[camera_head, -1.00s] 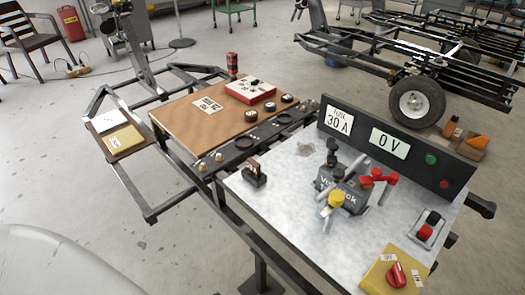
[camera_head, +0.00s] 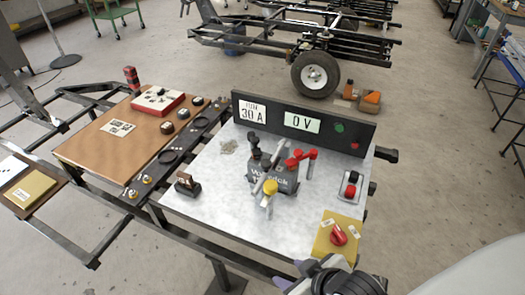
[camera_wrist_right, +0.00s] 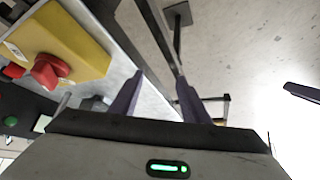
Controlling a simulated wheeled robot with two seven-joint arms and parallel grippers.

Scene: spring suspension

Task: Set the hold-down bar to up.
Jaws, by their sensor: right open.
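The grey battery (camera_head: 264,181) stands on the pale bench top in the head view. A light grey bar (camera_head: 266,158) with a yellow knob (camera_head: 270,187) shows across it, apparently the hold-down bar; its exact pose is hard to tell. A red clamp (camera_head: 301,157) and a black clamp (camera_head: 254,141) are at its terminals. My right gripper (camera_head: 293,274) is at the bottom edge, in front of the bench and apart from the battery. In the right wrist view its two purple fingers (camera_wrist_right: 157,92) are open and empty. A purple finger-like piece (camera_wrist_right: 303,92) shows at that view's right edge, perhaps my left gripper.
A yellow box with a red rotary switch (camera_head: 338,234) sits at the bench's front right corner, near my right gripper. A panel reading 30 A and 0 V (camera_head: 302,123) stands behind the battery.

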